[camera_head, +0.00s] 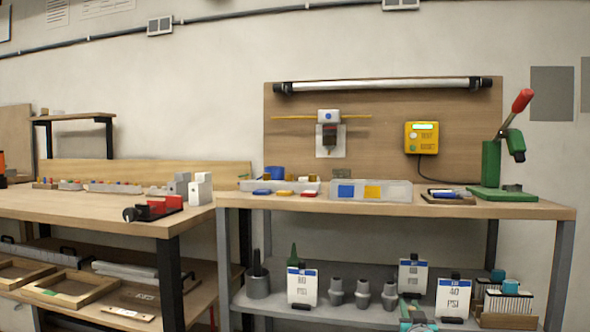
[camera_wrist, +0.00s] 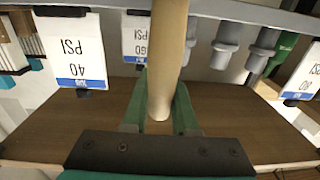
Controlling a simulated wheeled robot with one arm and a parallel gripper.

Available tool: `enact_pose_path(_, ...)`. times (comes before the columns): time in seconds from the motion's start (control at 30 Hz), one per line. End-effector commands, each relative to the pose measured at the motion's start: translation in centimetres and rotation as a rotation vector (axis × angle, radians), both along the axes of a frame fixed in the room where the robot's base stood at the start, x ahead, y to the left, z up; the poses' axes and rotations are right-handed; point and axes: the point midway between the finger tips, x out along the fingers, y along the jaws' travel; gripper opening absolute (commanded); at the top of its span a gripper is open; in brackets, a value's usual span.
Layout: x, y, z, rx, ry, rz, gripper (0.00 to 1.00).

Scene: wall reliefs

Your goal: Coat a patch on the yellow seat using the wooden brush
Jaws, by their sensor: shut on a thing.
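My gripper (camera_wrist: 162,85) is shut on a pale round wooden handle, which I take for the wooden brush (camera_wrist: 169,45). The handle runs up out of the top of the wrist view, so no bristles show. In the head view my gripper (camera_head: 411,308) is low, in front of the lower shelf; the brush cannot be made out clearly there. A yellow square (camera_head: 372,192) sits beside a blue square (camera_head: 346,191) at a pale grey block on the bench top. It may be the yellow seat, but I cannot tell for sure. My gripper is well below it and apart.
The bench top (camera_head: 530,208) holds a green lever press (camera_head: 492,170) at right and small coloured parts at left. The lower shelf (camera_head: 270,308) carries grey fittings (camera_head: 362,293) and PSI-labelled cards (camera_head: 453,297) close to my gripper. A yellow box (camera_head: 421,138) hangs on the backboard.

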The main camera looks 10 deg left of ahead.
Motion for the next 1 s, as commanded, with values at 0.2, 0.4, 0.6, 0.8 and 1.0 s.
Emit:
enact_pose_path(0.2,0.1,0.1,1.2,0.006,-0.005,0.000,0.00)
enact_pose_path(0.4,0.2,0.0,1.8,0.009,-0.007,-0.001,0.00)
enact_pose_path(0.6,0.2,-0.1,1.9,0.010,-0.007,0.003,0.00)
enact_pose_path(0.8,0.2,-0.1,1.5,0.010,-0.005,0.005,0.00)
enact_pose_path(1.0,0.1,-0.2,0.7,0.008,-0.002,0.005,0.00)
